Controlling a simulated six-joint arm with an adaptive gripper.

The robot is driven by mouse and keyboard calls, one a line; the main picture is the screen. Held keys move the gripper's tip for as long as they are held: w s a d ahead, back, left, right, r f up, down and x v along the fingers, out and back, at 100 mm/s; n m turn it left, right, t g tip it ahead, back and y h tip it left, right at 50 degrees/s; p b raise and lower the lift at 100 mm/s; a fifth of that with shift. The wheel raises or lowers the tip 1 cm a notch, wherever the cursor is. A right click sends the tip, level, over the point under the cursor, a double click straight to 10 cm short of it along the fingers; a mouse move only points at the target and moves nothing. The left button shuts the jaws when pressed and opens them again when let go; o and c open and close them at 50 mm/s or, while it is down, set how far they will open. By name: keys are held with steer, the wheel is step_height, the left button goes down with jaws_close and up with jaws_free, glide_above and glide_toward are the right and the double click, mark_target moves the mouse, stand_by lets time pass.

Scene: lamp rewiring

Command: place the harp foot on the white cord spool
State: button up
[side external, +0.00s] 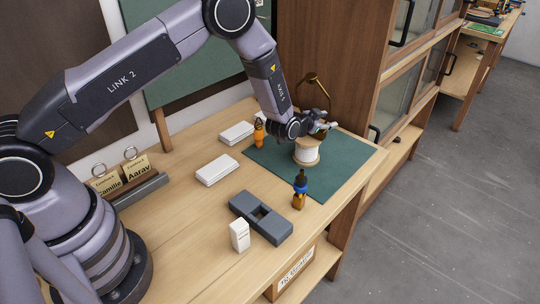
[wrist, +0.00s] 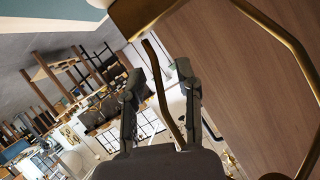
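The white cord spool (side external: 307,151) stands upright on the green mat, with pale wooden end discs. A brass harp (side external: 313,82) rises above it, its lower part hidden behind my gripper (side external: 326,126) in the side view. I cannot tell whether its foot touches the spool. In the wrist view, a brass block (wrist: 145,14), which looks like the harp's foot, shows at the top, and a thin brass rod (wrist: 159,85) runs between the fingers of my gripper (wrist: 160,76). The fingers look spread, with gaps on both sides of the rod.
A wooden cabinet (side external: 335,55) rises behind. The mat's right side (side external: 350,155) is clear.

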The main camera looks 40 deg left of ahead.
steer(key=v, duration=1.2)
steer(key=s+a+r+n+g+h, duration=0.1)
steer(key=s+a+r+g, duration=0.15)
steer(key=s+r, duration=0.55)
steer(key=s+a+r+n+g, duration=0.1)
steer(key=s+a+r+g, duration=0.2)
steer(key=r, duration=0.9)
steer(key=s+a+r+n+g, duration=0.1)
steer(key=s+a, duration=0.1)
steer(key=s, duration=1)
steer(key=s+a+r+n+g+y, duration=0.1)
steer(key=s+a+r, duration=0.1)
steer(key=s, duration=1)
steer(key=shift+a+r+g, duration=0.35)
steer(key=shift+a, duration=0.5)
